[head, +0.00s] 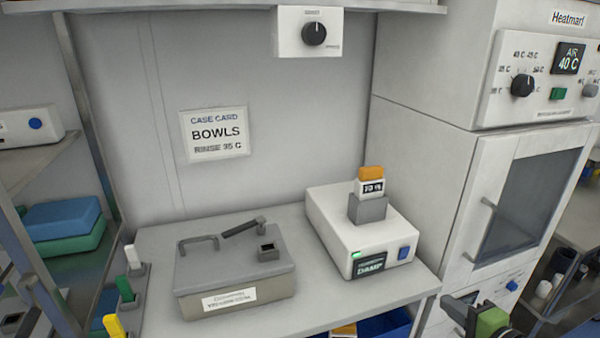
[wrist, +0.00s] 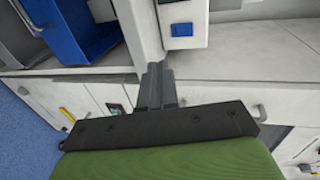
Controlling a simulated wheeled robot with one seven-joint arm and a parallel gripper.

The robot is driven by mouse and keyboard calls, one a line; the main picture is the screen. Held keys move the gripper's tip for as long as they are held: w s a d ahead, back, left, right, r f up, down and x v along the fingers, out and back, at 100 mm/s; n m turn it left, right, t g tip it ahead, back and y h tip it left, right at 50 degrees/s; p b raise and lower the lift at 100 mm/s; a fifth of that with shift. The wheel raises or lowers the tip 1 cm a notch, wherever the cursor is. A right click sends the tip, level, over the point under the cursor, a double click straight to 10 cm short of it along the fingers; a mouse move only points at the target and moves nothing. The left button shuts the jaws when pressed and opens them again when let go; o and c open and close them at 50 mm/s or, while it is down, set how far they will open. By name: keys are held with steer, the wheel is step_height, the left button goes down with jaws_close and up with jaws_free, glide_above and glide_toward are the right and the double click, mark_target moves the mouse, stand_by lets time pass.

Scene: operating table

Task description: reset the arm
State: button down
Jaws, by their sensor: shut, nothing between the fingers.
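My gripper (wrist: 157,84) shows in the wrist view, its two grey fingers together with nothing between them. The fingers point at a pale cabinet post and touch nothing that I can make out. In the head view a green and black part of my arm (head: 490,322) shows at the bottom right corner, in front of the tall heating cabinet (head: 425,130).
A grey lidded box (head: 235,270) and a white device (head: 335,225) with a card in its slot stand on the counter (head: 310,307). Coloured handles stand at its left end. A blue bin (wrist: 88,30) is at upper left in the wrist view.

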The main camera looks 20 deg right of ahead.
steer(key=w+a+r+n+g+y+p, duration=0.15)
steer(key=a+n+g, duration=0.3)
steer(key=a, duration=0.45)
steer(key=w+a+r+n+g+y+p, duration=0.1)
steer(key=a+r+n+g+y+p, duration=0.15)
steer(key=a+n, duration=0.55)
steer(key=s+a+r+n+g+h+p, duration=0.2)
steer(key=s+a+r+n+h+p, duration=0.2)
steer(key=s+a+r, duration=0.6)
steer(key=s+r+n+p, duration=0.1)
steer(key=s+r+p, duration=0.1)
steer(key=s+r, duration=0.1)
steer(key=shift+s+h, duration=0.3)
steer(key=shift+s, duration=0.15)
